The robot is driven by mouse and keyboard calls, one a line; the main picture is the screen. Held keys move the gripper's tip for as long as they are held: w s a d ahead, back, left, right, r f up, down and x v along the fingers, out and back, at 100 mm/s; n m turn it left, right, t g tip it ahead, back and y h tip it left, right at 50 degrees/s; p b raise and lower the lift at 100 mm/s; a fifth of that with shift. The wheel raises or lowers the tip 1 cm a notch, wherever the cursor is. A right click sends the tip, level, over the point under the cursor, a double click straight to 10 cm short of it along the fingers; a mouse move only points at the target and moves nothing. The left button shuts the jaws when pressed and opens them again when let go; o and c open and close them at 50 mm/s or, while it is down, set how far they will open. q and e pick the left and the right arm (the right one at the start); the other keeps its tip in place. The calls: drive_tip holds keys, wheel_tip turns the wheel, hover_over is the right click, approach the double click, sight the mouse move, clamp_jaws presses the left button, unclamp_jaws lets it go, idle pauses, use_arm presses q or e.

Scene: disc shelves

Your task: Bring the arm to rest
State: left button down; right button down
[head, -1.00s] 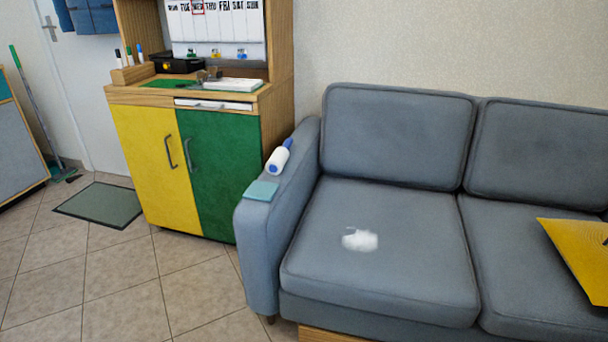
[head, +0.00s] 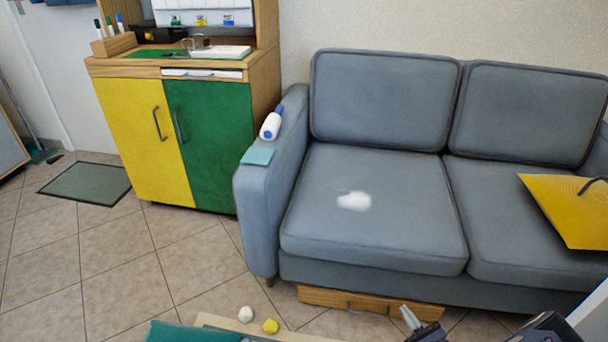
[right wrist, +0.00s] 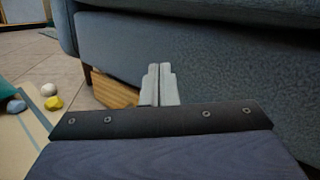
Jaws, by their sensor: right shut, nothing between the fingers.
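My right gripper (head: 411,318) shows at the bottom of the head view, in front of the sofa. In the right wrist view its fingers (right wrist: 160,74) are together with nothing between them. They point toward the front of the grey-blue sofa (head: 372,242), whose lower front (right wrist: 215,75) fills much of that view. A wooden drawer (head: 345,299) under the sofa lies just beyond the fingers, and part of it shows in the wrist view (right wrist: 113,90). My left gripper is not in view.
A white patch (head: 354,201) and a yellow panel (head: 566,209) lie on the seats. A bottle (head: 271,123) and teal cloth (head: 258,156) are on the armrest. White (head: 245,314) and yellow (head: 271,326) lumps sit low in front. Tiled floor (head: 135,270) is clear at left.

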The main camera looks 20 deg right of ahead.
drive_tip(key=w+a+r+n+g+y, duration=0.3)
drive_tip(key=a+r+n+y, duration=0.15)
drive_tip(key=r, duration=0.25)
drive_tip(key=w+a+r+n+g+y, duration=0.2)
drive_tip(key=w+a+r+n+y, duration=0.15)
drive_tip(key=r+n+y, duration=0.35)
drive_tip(key=s+a+r+n+g, duration=0.3)
drive_tip(key=a+r+n+g, duration=0.5)
drive_tip(key=r, duration=0.3)
drive_tip(key=s+a+r+n+h, duration=0.4)
drive_tip(key=s+r+n+h, duration=0.15)
drive_tip(key=s, duration=0.25)
drive_tip(key=s+a+r+n+h, duration=0.4)
drive_tip(key=s+a+r+n, duration=0.15)
drive_tip(key=s, duration=0.25)
wheel_tip(320, 180, up, 38)
drive_tip(key=d+p, duration=0.1)
drive_tip(key=p, duration=3.7)
drive_tip(key=shift+s+n, duration=0.15)
drive_tip(key=shift+n, duration=0.2)
drive_tip(key=shift+f, duration=0.15)
